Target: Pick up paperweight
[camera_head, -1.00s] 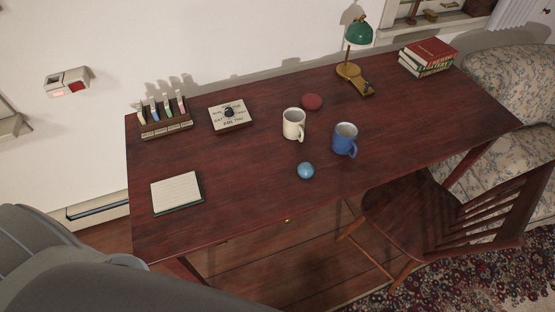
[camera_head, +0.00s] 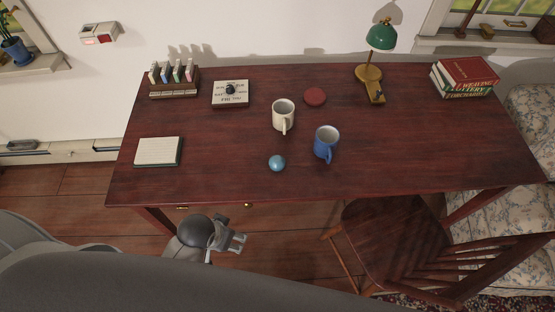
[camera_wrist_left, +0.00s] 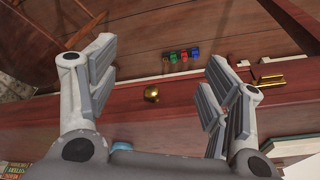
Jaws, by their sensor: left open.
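A small glossy blue ball (camera_head: 277,163), which looks like the paperweight, rests on the dark red wooden desk (camera_head: 210,185) near its front edge, just in front of the two mugs. My left gripper (camera_head: 238,242) is in front of the desk, below and to the left of the ball in the head view, apart from it. In the left wrist view its fingers (camera_wrist_left: 160,68) are spread wide with nothing between them. My right gripper is not in view.
A cream mug (camera_head: 282,118) and a blue mug (camera_head: 326,140) stand close behind the ball. A notepad (camera_head: 158,151) lies at left. A chair (camera_head: 385,235) stands at the front right. A brass knob (camera_wrist_left: 152,95) shows on the desk's front.

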